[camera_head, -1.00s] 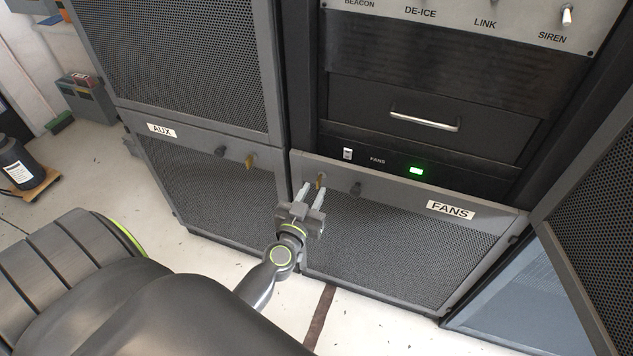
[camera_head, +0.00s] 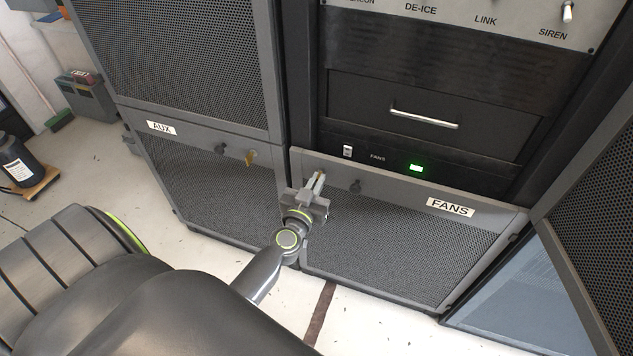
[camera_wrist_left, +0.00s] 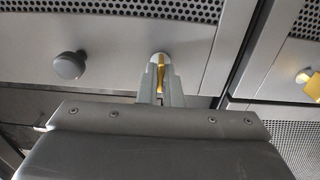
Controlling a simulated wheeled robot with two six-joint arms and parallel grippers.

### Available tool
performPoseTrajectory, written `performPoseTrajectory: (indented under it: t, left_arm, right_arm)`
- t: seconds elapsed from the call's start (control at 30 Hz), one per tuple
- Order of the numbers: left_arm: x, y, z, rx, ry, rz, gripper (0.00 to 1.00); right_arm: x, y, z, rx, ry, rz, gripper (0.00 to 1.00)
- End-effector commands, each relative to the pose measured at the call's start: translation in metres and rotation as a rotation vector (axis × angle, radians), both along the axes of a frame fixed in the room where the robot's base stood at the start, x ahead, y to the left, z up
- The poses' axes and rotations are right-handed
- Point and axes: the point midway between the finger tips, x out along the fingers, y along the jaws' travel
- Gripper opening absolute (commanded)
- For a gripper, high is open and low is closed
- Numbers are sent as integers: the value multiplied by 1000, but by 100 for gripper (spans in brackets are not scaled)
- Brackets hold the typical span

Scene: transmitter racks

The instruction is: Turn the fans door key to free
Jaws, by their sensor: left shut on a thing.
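The fans door (camera_head: 400,230) is a grey mesh panel with a FANS label (camera_head: 450,207) at its upper right. Its brass key (camera_wrist_left: 159,72) sits in the lock at the door's top left corner, mostly hidden by the fingers in the head view. My left gripper (camera_head: 317,182) is shut on the key; in the left wrist view the two fingers (camera_wrist_left: 160,85) close on either side of it. The key's exact turn angle is hard to tell. My right gripper is not in view.
A dark round knob (camera_head: 355,187) sits on the fans door beside the key. The AUX door (camera_head: 205,185), left, has its own brass key (camera_head: 251,158) and knob (camera_head: 220,149). A mesh door (camera_head: 600,190) stands at the right.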

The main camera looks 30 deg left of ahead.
Motion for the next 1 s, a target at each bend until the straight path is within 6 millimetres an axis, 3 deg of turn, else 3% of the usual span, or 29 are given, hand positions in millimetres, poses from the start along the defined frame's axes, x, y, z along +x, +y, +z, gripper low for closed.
performPoseTrajectory:
  t: [0.37,0.7,1.0]
  left_arm:
    - [0,0,1,-85,-20,0,0]
    - [0,1,1,-353,-84,0,0]
    - [-1,2,0,-629,-150,0,0]
  right_arm:
    - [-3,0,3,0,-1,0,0]
    - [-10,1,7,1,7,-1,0]
    - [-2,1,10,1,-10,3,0]
